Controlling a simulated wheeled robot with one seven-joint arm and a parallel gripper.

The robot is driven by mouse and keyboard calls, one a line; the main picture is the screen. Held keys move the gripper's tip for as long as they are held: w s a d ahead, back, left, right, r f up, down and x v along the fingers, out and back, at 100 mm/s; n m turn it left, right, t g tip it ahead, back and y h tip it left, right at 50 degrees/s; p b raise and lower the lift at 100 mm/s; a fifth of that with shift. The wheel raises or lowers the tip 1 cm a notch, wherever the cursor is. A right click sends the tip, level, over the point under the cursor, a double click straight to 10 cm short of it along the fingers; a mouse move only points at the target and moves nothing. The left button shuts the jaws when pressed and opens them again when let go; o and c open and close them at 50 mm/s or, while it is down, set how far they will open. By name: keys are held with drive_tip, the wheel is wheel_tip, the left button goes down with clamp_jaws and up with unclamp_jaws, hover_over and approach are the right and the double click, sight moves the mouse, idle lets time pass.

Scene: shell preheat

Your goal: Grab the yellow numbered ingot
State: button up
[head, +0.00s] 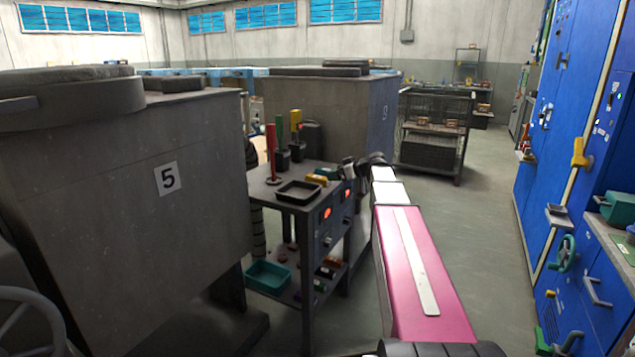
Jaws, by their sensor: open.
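A small yellow block (317,179), which looks like the ingot, lies on top of the dark metal table (291,194), near its right side. It is too small to read any number on it. My arm reaches out from the lower right, and my gripper (347,168) is at its far end, above the right edge of the table. The gripper is open, just to the right of the yellow block and apart from it. The fingertips are small and dark, and I cannot make out their exact gap.
A dark tray (298,191) sits in front of the yellow block, and a green item (327,173) lies behind it. Red, green and yellow upright tools stand at the back left. A teal bin (268,276) is on the lower shelf. Large furnace "5" (168,178) blocks the left.

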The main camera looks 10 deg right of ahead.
sight(319, 177)
drive_tip(key=x, duration=0.8)
drive_tip(key=shift+a+f, duration=0.1)
drive_tip(key=shift+f, duration=0.05)
drive_tip(key=c, duration=1.2)
